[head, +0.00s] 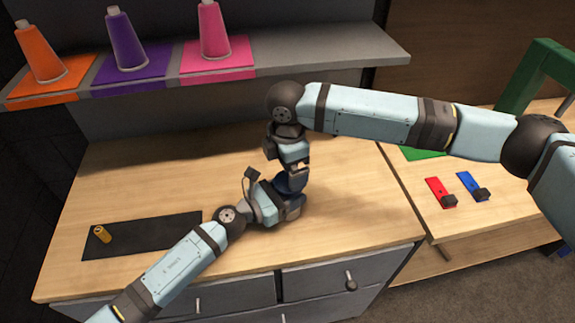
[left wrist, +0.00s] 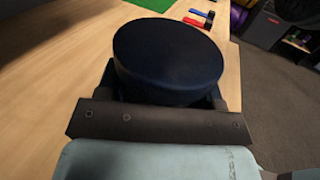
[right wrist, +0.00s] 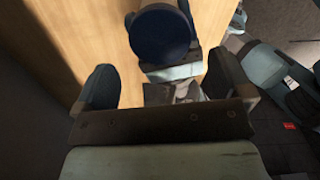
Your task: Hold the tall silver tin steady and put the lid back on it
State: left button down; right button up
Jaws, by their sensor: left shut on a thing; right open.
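A dark blue round cap, apparently the lid (left wrist: 168,55), sits flat between the fingers of my left gripper (left wrist: 162,88) in the left wrist view. It also shows in the right wrist view (right wrist: 160,35), and a little of it shows in the head view (head: 282,184). No silver tin wall shows; the cap and left gripper hide whatever is below. My left gripper is shut on this thing, low over the wooden counter. My right gripper (right wrist: 163,85) is open and empty, pointing down at the cap from just above. I cannot tell whether the lid is fully seated.
A small gold cylinder (head: 103,234) stands on a black mat (head: 150,236) at the counter's left. Orange (head: 38,52), purple (head: 126,41) and pink (head: 212,30) cones stand on the shelf behind. Red (head: 436,192) and blue (head: 470,185) items lie on the right table.

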jog(key=w+a+r+n+t+y, duration=0.4)
jog(key=a+r+n+y, duration=0.1)
jog(key=a, duration=0.2)
jog(key=w+a+r+n+t+y, duration=0.3)
jog(key=a+r+n+t+y, duration=0.15)
jog(key=a, duration=0.25)
jog(key=s+a+r+n+g+y, duration=0.7)
jog(key=s+r+n+y, duration=0.1)
jog(key=n, duration=1)
jog(key=s+d+f+n+g+h, duration=0.6)
jog(key=s+n+g+h, duration=0.1)
jog(key=n, duration=0.8)
jog(key=w+d+f+n+t+h, duration=0.1)
jog(key=w+d+f+h, duration=0.1)
jog(key=d, duration=0.3)
jog(key=w+d+f+n+t+h, duration=0.2)
jog(key=w+d+f+h, duration=0.1)
jog(key=d+h, duration=0.2)
jog(key=w+d+f+n+t+h, duration=0.1)
jog(key=w+d+f+t+h, duration=0.1)
jog(key=d, duration=0.3)
jog(key=shift+w+d+f+t+h, duration=0.25)
jog(key=shift+w+f+h, duration=0.1)
jog(key=shift+w+h, duration=0.3)
jog(key=shift+s, duration=0.1)
